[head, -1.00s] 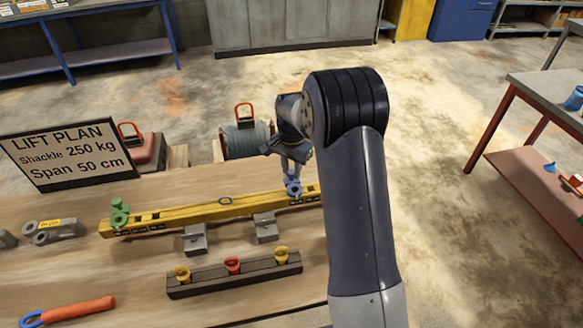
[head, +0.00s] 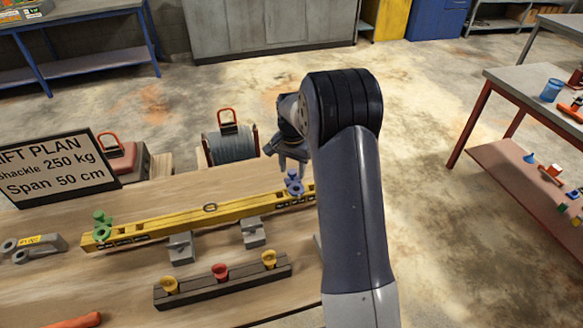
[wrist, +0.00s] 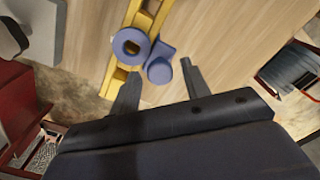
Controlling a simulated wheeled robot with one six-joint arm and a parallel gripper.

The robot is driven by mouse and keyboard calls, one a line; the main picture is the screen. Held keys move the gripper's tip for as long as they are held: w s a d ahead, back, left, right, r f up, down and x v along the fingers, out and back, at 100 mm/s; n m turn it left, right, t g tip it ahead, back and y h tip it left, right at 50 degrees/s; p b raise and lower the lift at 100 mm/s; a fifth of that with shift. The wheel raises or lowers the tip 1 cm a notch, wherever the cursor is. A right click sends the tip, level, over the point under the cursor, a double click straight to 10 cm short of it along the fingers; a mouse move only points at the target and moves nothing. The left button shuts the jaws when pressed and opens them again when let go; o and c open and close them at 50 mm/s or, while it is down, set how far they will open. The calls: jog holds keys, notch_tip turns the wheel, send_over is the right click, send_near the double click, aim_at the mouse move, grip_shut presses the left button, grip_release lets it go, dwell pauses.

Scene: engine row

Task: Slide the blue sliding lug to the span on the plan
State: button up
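The blue sliding lug (head: 294,184) sits on the yellow beam (head: 160,226), near the end beside my arm. In the wrist view the lug (wrist: 160,66) shows a round ring and a rounded knob. My gripper (head: 292,163) is over the lug. In the wrist view my gripper (wrist: 158,80) has its two fingers apart, one each side of the knob, with gaps visible; contact is unclear. A green lug (head: 102,228) sits at the beam's left end. The plan board (head: 55,168) reads "Shackle 250 kg, Span 50 cm". My arm hides the beam's right end.
Two grey blocks (head: 181,248) support the beam. A dark rack (head: 225,283) with yellow and red pieces lies in front. Grey shackles (head: 35,247) lie at left. A cable drum (head: 230,145) stands behind the bench. A red-legged table (head: 520,150) is at right.

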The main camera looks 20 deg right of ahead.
aim_at(292, 171)
jog(key=shift+o, duration=0.2)
notch_tip(292, 171, up, 11)
jog(key=b, duration=0.1)
jog(key=shift+b, duration=0.35)
jog(key=shift+f, duration=0.15)
notch_tip(292, 171, down, 11)
jog(key=shift+f+p, duration=0.1)
jog(key=shift+p, duration=0.9)
jog(key=shift+a+r, duration=0.15)
jog(key=shift+a, duration=1.05)
jog(key=shift+a+r, duration=0.1)
jog(key=shift+a, duration=1.1)
jog(key=shift+d, duration=0.15)
